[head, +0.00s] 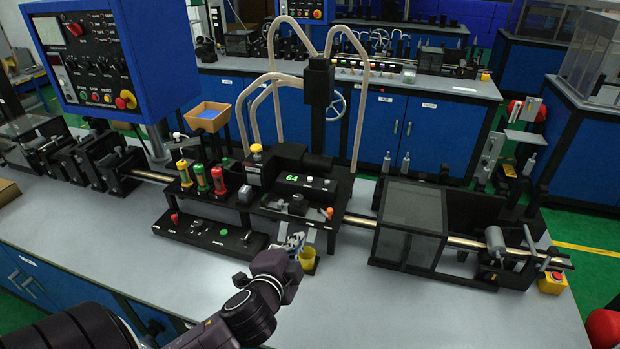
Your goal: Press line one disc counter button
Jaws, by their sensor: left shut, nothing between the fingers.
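The disc counter (318,183) is a black unit with a green display reading 64 (291,178) and small buttons beside it, in the middle of the bench machine. I cannot tell which small button is line one's. My left gripper (294,241) is shut and empty, in front of and below the counter in the picture, with its arm coming from the bottom left. It is apart from the display and its buttons. Its fingertips overlap the machine's front edge in the picture; whether they touch it I cannot tell. My right gripper is not in view.
A yellow cup (307,259) is close to the gripper's right. A blue control box (105,55) overhangs the upper left. A dark guard box (410,225) stands right. The front bench is clear.

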